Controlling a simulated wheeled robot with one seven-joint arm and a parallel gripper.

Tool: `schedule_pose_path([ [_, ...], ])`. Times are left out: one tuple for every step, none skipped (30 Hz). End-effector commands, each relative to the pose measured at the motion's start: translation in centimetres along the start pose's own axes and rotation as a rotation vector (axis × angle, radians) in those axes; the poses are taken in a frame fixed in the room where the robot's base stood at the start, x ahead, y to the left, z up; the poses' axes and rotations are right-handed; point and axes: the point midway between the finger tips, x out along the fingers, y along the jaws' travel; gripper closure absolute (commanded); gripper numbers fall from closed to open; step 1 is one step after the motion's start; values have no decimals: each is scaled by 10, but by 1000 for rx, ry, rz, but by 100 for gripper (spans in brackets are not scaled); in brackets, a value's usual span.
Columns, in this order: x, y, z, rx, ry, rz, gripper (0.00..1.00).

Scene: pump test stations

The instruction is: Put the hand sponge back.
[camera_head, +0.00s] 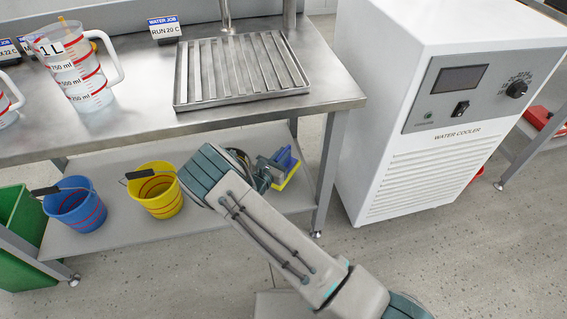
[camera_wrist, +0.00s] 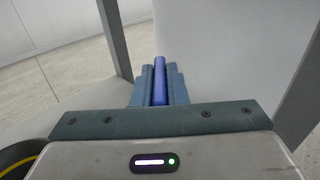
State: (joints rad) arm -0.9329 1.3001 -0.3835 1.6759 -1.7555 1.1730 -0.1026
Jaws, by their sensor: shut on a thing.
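The hand sponge (camera_head: 288,159) shows blue with a yellow part below it, at the right end of the lower shelf (camera_head: 110,232) in the head view. My gripper (camera_head: 277,168) is shut on it. In the wrist view the sponge (camera_wrist: 160,82) is a narrow blue strip between the two fingers (camera_wrist: 160,88). My arm comes over the shelf's front from the lower right and hides part of the gripper. I cannot tell whether the sponge touches the shelf or is held just above it.
A yellow bucket (camera_head: 163,203) and a blue bucket (camera_head: 78,213) stand on the shelf to the left. A table leg (camera_head: 328,175) and the white water cooler (camera_head: 400,195) are close on the right. The steel tabletop (camera_head: 140,130) lies above, with a jug (camera_head: 78,85) and a drain tray (camera_head: 240,98).

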Motion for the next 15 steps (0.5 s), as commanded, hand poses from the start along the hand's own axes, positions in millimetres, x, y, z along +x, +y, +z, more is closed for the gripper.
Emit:
schedule_pose_path([
  [0,0,-8,-1,0,0,100],
  [0,0,-12,-1,0,0,100],
  [0,0,-19,-2,0,0,100],
  [0,-1,-25,-2,1,0,100],
  [0,-1,-30,-2,1,0,100],
  [2,-2,-32,0,0,-1,100],
  [2,-2,-32,0,0,-1,100],
  [3,-3,-33,1,0,-1,100],
  [3,-3,-33,1,0,-1,100],
  [3,-3,-32,1,0,0,100],
  [3,-3,-31,1,0,0,100],
  [3,-3,-31,0,0,0,100],
  [3,-3,-31,0,0,0,100],
  [3,-3,-31,0,0,0,100],
  [3,-3,-31,0,0,0,100],
])
